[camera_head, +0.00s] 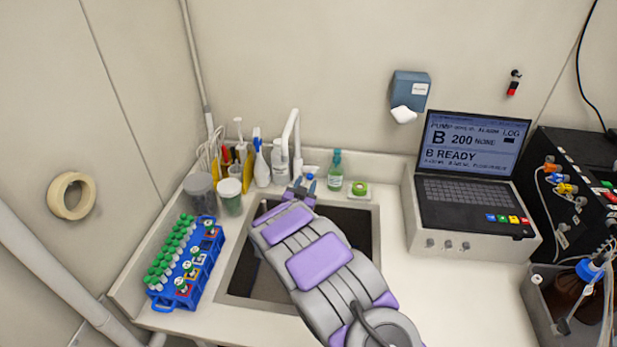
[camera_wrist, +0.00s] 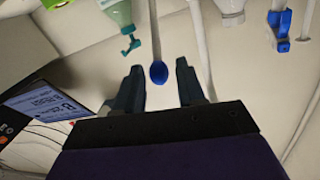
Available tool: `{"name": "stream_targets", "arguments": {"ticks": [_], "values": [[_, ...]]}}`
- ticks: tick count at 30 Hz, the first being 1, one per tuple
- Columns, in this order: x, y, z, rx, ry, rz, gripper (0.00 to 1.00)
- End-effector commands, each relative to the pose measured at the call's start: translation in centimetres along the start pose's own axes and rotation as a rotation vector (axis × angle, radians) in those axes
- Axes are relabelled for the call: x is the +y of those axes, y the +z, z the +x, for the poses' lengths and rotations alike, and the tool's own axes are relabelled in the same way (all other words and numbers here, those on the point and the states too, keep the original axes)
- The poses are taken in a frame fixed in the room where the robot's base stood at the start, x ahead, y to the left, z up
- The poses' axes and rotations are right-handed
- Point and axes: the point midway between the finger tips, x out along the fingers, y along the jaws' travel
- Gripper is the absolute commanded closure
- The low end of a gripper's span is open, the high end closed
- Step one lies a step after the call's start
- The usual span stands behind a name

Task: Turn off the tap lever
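The white tap (camera_head: 291,135) stands behind the sink, its tall spout bent at the top. Its lever shows as a pale rod ending in a blue knob (camera_wrist: 158,72) in the wrist view. A small blue spot by the gripper in the head view looks like the same knob (camera_head: 310,176). My gripper (camera_head: 301,187) is over the back edge of the sink. In the wrist view my gripper (camera_wrist: 159,67) is open, with the knob between its two dark fingers and a gap on each side. I cannot tell how far the lever is turned.
The sink (camera_head: 350,216) lies under my arm. A green bottle with a pump (camera_head: 335,172) stands right of the tap, and white bottles (camera_head: 262,168) stand left. A blue tube rack (camera_head: 190,262) is left of the sink. A laptop (camera_head: 470,165) is at the right.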

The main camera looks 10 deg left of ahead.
Motion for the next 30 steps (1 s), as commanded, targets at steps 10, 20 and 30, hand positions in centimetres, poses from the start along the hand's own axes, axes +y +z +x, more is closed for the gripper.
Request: {"name": "stream_targets", "arguments": {"ticks": [10,20,30], "values": [[-0.2,0.0,-6.7,-0.001,-0.003,-0.003,0.61],[-0.1,0.2,-9.8,-0.004,0.000,-0.001,0.61],[0.0,0.2,-9.9,-0.002,0.000,0.000,0.61]]}}
